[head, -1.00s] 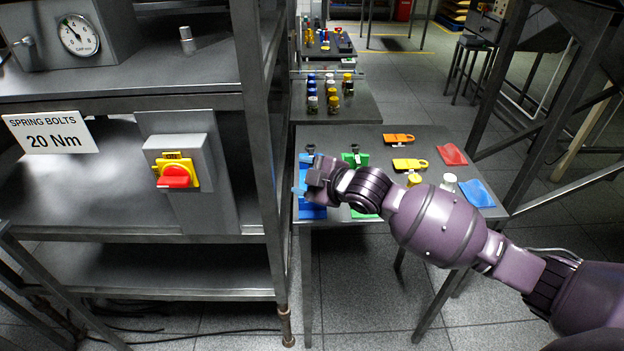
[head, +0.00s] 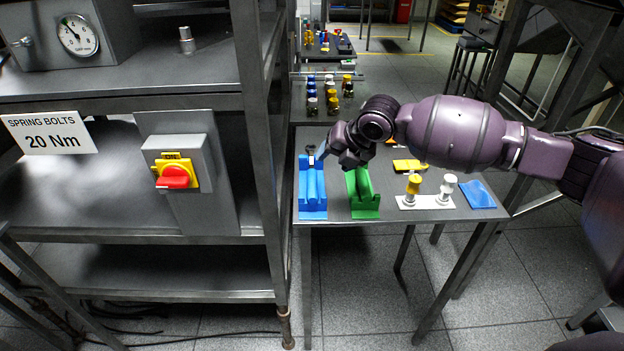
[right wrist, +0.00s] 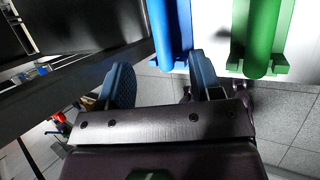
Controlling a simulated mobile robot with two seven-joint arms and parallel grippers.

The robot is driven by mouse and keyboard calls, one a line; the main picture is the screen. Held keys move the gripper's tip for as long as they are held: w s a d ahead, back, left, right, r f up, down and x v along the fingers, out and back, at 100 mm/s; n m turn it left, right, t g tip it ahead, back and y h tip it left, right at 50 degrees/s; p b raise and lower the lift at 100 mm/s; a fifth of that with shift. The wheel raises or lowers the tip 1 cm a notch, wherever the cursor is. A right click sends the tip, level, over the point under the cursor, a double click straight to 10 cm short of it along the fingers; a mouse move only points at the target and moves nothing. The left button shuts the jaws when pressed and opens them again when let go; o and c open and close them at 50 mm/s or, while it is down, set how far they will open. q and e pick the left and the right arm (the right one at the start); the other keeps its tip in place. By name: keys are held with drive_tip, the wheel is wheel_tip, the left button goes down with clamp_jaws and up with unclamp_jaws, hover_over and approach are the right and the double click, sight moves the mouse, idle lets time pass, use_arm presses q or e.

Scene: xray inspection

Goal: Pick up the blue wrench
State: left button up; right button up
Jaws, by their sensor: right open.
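The blue wrench (head: 313,182) appears as a blue cylindrical handle lying in a blue cradle (head: 313,213) at the left of the small metal table. In the right wrist view the blue handle (right wrist: 171,28) shows at the top, beyond the fingertips and roughly in line with the gap between them. My right gripper (head: 328,156) is over the far part of the blue cradle, open, with nothing between its fingers. Its fingers also show in the right wrist view (right wrist: 161,76). The wrench's far end is partly hidden by the gripper. My left gripper is not in view.
A green cradle with a green handle (head: 362,195) lies just right. Yellow and white knobs on a white plate (head: 425,202) and a blue pouch (head: 478,195) follow. A steel rack post (head: 262,120) stands close on the left.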

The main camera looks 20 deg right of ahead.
sight(314, 177)
drive_tip(key=x, duration=1)
drive_tip(key=shift+a+f, duration=0.25)
drive_tip(key=shift+f, duration=0.1)
drive_tip(key=shift+w, duration=0.1)
clamp_jaws()
